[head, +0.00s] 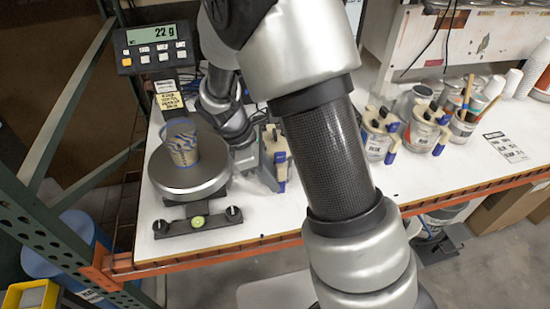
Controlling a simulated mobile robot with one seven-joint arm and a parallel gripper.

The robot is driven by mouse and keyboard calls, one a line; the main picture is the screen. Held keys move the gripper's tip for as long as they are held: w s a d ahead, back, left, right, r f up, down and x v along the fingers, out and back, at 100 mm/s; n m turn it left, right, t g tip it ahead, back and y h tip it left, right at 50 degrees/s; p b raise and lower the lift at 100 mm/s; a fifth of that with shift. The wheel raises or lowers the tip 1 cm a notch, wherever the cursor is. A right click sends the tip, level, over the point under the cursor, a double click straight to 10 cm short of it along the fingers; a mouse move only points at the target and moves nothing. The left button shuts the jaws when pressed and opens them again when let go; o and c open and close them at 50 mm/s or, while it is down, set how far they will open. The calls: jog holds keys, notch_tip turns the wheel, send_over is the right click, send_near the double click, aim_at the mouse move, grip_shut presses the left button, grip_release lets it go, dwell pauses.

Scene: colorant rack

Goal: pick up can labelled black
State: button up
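I cannot tell which can is labelled black. My gripper (257,172) is low over the bench, close at the left of the first can. Its fingers are small and partly hidden, so I cannot tell whether they touch or grip that can.
A scale (190,180) with a patterned cup (181,142) on it stands at the left; its display (155,47) reads 22 g. A container of stirring sticks (463,125), white cups (497,87) and a printed card (505,147) are at the right.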

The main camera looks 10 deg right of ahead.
jog(key=x, duration=0.3)
jog(key=shift+d+f, duration=0.15)
jog(key=shift+c, duration=0.5)
grip_shut()
jog(key=shift+w, duration=0.1)
dwell(0.7)
